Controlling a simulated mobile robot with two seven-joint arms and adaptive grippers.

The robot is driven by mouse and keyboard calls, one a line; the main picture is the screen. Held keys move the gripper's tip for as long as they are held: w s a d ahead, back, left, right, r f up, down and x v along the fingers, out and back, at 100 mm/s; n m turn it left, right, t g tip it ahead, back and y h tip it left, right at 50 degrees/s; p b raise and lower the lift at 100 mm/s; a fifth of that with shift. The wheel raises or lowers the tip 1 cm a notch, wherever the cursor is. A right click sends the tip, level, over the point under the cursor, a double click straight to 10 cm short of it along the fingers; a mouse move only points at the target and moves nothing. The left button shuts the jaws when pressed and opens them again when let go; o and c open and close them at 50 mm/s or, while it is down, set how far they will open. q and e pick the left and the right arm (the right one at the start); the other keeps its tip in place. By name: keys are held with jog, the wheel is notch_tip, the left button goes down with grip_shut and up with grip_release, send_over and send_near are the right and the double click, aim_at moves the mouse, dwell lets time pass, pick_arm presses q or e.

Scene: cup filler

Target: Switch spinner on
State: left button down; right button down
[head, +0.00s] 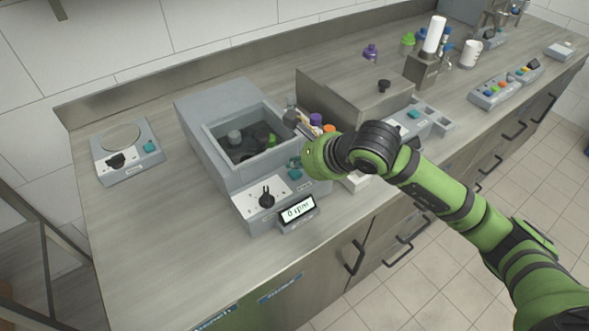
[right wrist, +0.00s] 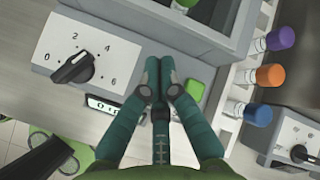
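The spinner (head: 225,110) is a grey box with an open well holding dark and green items. The display (head: 297,210) reads 0 rpm. A green switch (right wrist: 193,91) sits on the panel right of the dial. My right gripper (right wrist: 160,72) has its teal fingers together, with nothing seen between them. In the right wrist view its tips lie just left of the switch; contact cannot be told. My left gripper is not in view.
A scale-like device (head: 125,150) with a dial stands at the left. Purple (right wrist: 280,38), orange (right wrist: 270,75) and blue-capped vials stand in a rack right of the spinner. A grey box (head: 350,85) stands behind. The counter's front left is clear.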

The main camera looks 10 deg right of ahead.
aim_at(297, 175)
jog(key=shift+r+p, duration=1.35)
jog(key=shift+r, duration=1.7)
